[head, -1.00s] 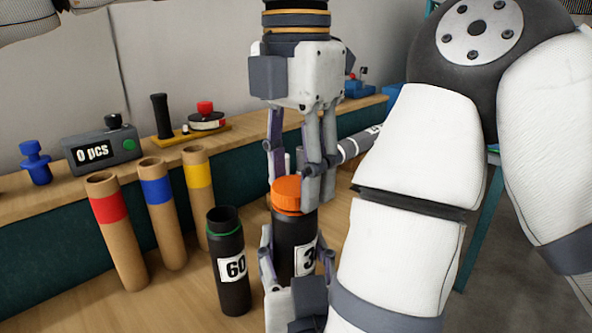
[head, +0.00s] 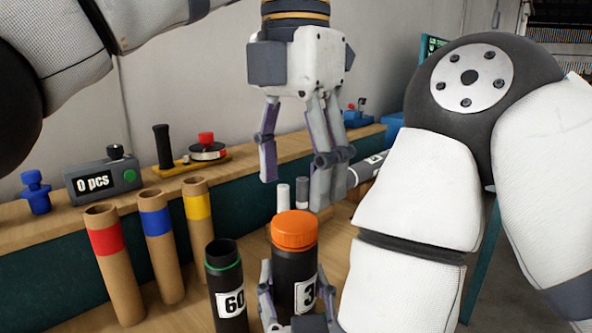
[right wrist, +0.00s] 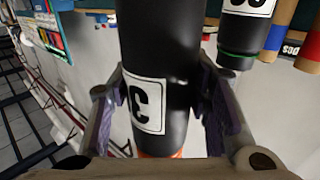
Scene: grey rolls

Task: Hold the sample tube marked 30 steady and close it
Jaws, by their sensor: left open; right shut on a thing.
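The black sample tube (head: 285,278) has a white label with a 3 showing; the rest of the number is hidden in the head view. An orange cap (head: 294,230) sits on its top and looks level. My right gripper (head: 295,290) is shut around the tube's body, below the cap. The right wrist view shows its fingers on both sides of the tube (right wrist: 160,60). My left gripper (head: 295,190) is open and empty, above the cap and apart from it, fingers pointing down.
An open black tube marked 60 (head: 224,280) stands close left. Cardboard tubes with red (head: 115,265), blue (head: 160,245) and yellow (head: 199,235) bands stand further left. A counter reading 0 pcs (head: 103,180) sits on the back ledge. Small pale and grey cylinders (head: 302,193) stand behind.

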